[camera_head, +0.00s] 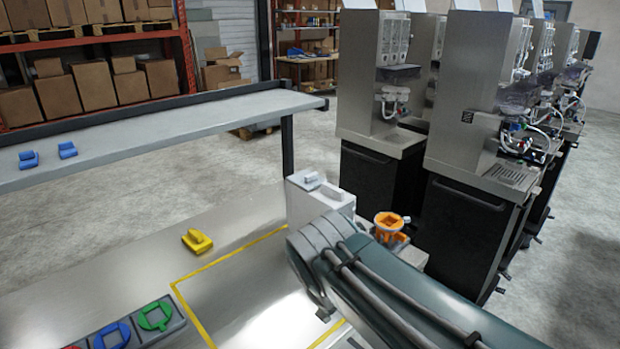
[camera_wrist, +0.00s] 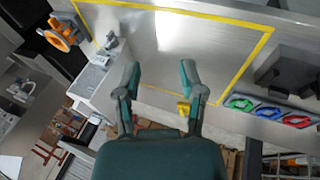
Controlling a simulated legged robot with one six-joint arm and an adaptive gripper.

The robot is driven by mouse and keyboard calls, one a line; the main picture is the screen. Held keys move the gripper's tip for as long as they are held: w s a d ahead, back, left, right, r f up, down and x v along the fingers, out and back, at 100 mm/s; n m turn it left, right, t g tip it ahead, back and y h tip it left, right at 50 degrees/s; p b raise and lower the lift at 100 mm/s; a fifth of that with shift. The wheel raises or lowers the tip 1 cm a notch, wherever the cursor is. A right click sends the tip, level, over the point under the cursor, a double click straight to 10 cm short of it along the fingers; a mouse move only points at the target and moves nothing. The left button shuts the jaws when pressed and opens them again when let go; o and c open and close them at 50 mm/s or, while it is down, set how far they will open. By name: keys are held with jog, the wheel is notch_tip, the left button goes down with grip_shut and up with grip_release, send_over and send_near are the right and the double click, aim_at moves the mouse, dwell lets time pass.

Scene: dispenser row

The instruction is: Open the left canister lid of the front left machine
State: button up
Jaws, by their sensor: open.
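Several tall grey dispensing machines on black cabinets stand at the right in the head view. The leftmost machine (camera_head: 368,80) has pale upright canisters (camera_head: 395,42) high on its right-facing side. Their lids are too small to make out. A nearer machine (camera_head: 465,90) stands to its right, its canisters mostly edge-on. I cannot tell for sure which one is the front left machine. My gripper (camera_wrist: 159,74) is open and empty in the wrist view, over the metal worktable and far from the machines. In the head view only my arm shows.
The worktable (camera_head: 130,250) carries a white box (camera_head: 320,195), an orange valve-like part (camera_head: 390,225), a yellow block (camera_head: 197,240) and a shape board (camera_head: 125,330). A raised shelf (camera_head: 150,130) runs along the back. Open floor (camera_head: 265,160) lies between shelf and machines.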

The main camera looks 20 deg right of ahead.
jog(key=w+d+r+n+g+h, duration=0.1)
jog(key=w+d+r+n+h, duration=0.15)
jog(key=w+n+h, duration=0.4)
jog(key=n+t+h, duration=0.3)
jog(key=n+h, duration=0.5)
jog(key=n, duration=0.3)
send_near(305, 180)
jog(key=d, duration=0.1)
jog(key=shift+y, duration=0.25)
jog(key=x, duration=1.1)
jog(key=shift+w+r, duration=0.15)
jog(key=shift+r, duration=0.1)
grip_shut()
